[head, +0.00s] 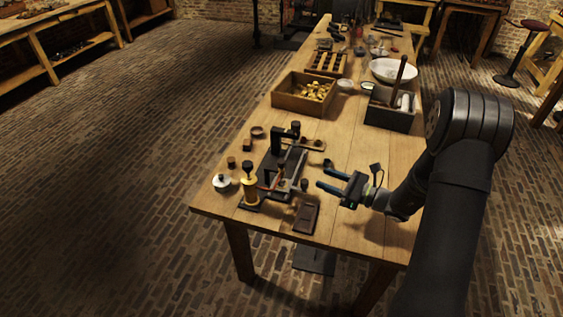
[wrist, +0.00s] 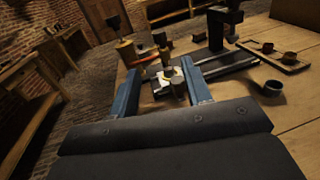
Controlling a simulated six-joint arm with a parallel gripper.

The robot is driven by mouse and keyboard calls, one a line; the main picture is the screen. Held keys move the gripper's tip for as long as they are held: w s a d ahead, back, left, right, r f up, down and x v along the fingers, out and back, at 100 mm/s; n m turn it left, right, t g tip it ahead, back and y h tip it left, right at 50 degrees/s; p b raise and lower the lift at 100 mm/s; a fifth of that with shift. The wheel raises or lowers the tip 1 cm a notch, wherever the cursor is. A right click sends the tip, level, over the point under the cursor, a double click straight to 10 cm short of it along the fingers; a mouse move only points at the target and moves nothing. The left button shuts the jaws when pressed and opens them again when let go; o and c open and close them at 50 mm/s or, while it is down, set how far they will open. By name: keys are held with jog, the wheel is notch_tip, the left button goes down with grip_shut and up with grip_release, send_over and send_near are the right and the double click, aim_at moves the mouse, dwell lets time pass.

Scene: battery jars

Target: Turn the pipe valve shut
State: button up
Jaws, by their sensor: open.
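My gripper (head: 323,175) is open and empty above the table's near part, its fingers pointing left toward a dark apparatus (head: 276,172). In the wrist view my gripper (wrist: 160,66) shows two blue fingers spread apart, with small metal and dark cylindrical parts (wrist: 176,83) in line between them, beyond the tips as far as I can tell. A yellow-and-black upright piece (head: 249,186) stands at the apparatus's left front, with a thin reddish part (head: 269,184) beside it. I cannot clearly tell which part is the pipe valve or how its handle is turned.
A dark brown tray (head: 306,218) lies at the table's (head: 345,143) front. A white lidded pot (head: 222,182) is near the left edge. A wooden box of brass pieces (head: 303,93) and a dark crate (head: 388,118) stand farther back. Bare wood lies between them and my gripper.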

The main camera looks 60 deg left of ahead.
aim_at(281, 161)
jog(key=x, duration=1.6)
jog(key=c, duration=1)
